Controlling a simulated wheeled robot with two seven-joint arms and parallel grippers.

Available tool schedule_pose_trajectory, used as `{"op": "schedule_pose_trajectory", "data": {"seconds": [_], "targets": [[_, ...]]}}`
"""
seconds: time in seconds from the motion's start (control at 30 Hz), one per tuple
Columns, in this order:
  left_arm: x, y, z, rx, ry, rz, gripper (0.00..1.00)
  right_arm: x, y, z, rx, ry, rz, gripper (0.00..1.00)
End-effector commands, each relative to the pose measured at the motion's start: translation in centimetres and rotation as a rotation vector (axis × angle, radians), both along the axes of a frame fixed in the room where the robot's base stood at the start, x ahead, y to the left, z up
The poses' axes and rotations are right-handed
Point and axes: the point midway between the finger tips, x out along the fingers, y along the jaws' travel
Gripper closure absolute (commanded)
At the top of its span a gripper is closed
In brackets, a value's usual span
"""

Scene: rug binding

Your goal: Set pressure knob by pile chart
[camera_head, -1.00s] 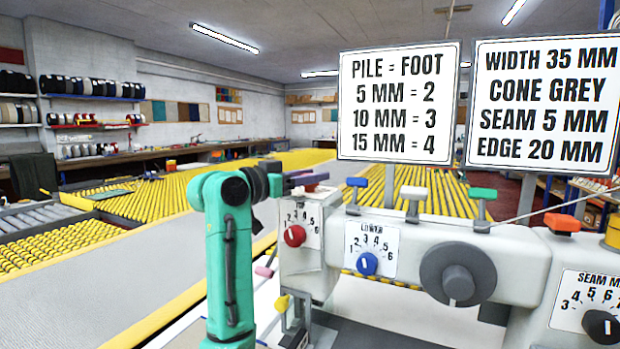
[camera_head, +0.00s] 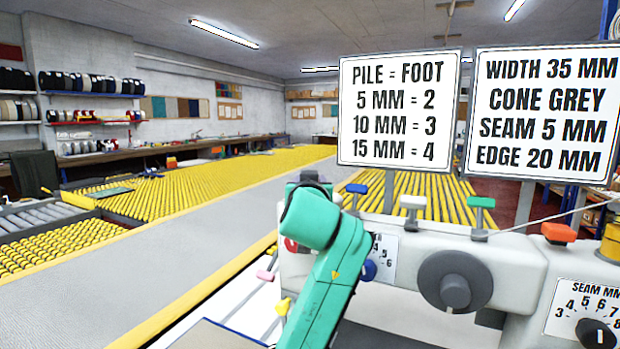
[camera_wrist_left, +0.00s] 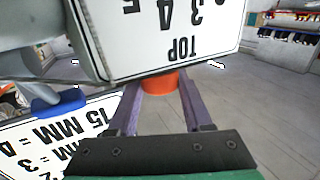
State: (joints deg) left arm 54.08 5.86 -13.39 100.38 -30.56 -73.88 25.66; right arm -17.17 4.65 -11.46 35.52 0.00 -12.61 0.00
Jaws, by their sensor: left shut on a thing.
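In the left wrist view, the fingers of my left gripper (camera_wrist_left: 158,88) are shut on an orange-red knob (camera_wrist_left: 158,80). It sits next to the TOP end of a white dial plate (camera_wrist_left: 165,40), seen upside down. In the head view my left forearm and wrist cover this knob, the fingers and most of that dial. The red knob (camera_head: 291,244) of that dial just shows beside my arm. The pile chart (camera_head: 398,108) reads 5 MM = 2, 10 MM = 3, 15 MM = 4. My right gripper is out of view.
A second sign (camera_head: 542,115) reads width 35, cone grey, seam 5, edge 20. The machine also has a blue dial knob (camera_head: 369,270), partly hidden, a grey handwheel (camera_head: 455,281), a black seam dial knob (camera_head: 595,333) and coloured levers on top. A roller table (camera_head: 215,187) lies behind.

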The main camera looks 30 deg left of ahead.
Motion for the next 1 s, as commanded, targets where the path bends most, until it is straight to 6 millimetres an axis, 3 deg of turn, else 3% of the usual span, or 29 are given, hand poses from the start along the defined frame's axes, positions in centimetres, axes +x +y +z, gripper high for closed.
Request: {"op": "schedule_pose_trajectory", "data": {"seconds": [0.3, 0.77, 0.8, 0.83, 1.0], "targets": [[0.05, -0.02, -0.05, -0.001, 0.002, 0.098, 1.0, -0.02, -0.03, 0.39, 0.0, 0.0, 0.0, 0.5], [0.04, 0.02, -0.11, -0.001, 0.003, 0.111, 1.0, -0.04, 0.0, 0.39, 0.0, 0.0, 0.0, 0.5], [0.04, 0.02, -0.11, -0.001, 0.003, 0.111, 0.35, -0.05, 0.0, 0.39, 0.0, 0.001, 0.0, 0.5], [0.04, 0.02, -0.11, -0.001, 0.003, 0.11, 0.23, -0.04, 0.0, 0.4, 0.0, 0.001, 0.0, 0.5], [0.03, 0.04, -0.08, 0.0, 0.002, 0.11, 0.2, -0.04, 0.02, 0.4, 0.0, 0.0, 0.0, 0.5]]}}
